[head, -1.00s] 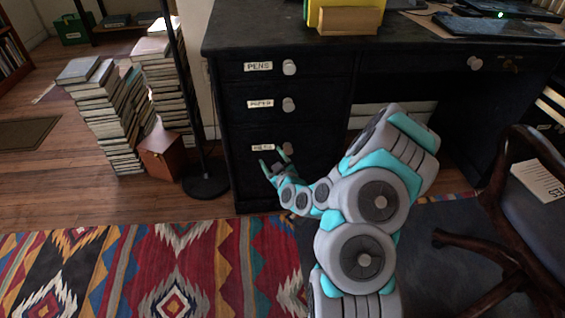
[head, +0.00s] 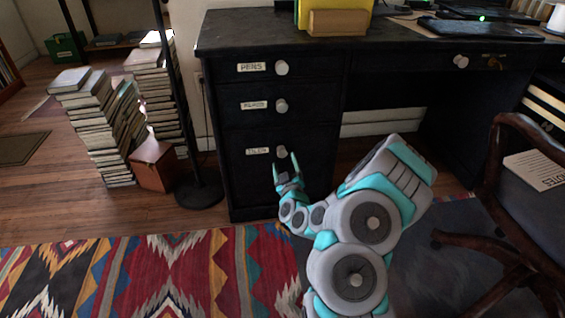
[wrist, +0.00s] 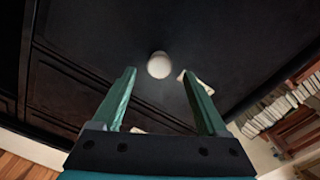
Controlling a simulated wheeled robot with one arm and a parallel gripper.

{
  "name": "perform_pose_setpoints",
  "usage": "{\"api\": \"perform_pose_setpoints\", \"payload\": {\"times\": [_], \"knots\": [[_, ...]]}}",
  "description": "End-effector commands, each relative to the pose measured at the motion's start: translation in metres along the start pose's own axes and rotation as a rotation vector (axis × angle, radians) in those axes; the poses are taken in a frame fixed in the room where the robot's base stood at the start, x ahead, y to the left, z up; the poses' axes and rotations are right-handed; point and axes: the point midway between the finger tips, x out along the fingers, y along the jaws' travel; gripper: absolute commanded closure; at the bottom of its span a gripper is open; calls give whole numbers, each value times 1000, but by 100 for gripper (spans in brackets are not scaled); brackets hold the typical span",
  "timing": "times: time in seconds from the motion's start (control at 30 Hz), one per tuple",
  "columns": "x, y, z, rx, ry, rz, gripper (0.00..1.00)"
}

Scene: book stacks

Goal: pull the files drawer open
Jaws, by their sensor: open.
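The files drawer (head: 250,184) is the large bottom drawer of the black desk and sits flush with the desk front. Its white label (head: 257,151) is too blurred to read surely. Its round pale knob (head: 282,152) is partly behind my fingertips in the head view. My gripper (head: 285,161) is open and empty, pointing at this drawer's front. In the wrist view, the knob (wrist: 159,65) appears between the two green fingertips (wrist: 158,73), a little beyond them. I cannot tell the exact gap; no grip on the knob shows.
Two drawers, pens (head: 258,67) and a middle one (head: 258,104), are shut above. A lamp base (head: 202,194), a brown box (head: 154,165) and book stacks (head: 105,125) stand left. A chair (head: 530,165) stands right. A patterned rug (head: 170,275) covers the floor in front.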

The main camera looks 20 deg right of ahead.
Motion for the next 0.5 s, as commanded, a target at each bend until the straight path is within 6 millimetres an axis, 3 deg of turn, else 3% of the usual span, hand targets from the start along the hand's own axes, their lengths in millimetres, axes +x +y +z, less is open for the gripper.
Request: {"api": "perform_pose_setpoints", "payload": {"times": [0.5], "knots": [[21,-4,5,-2,3,-3,24]]}}
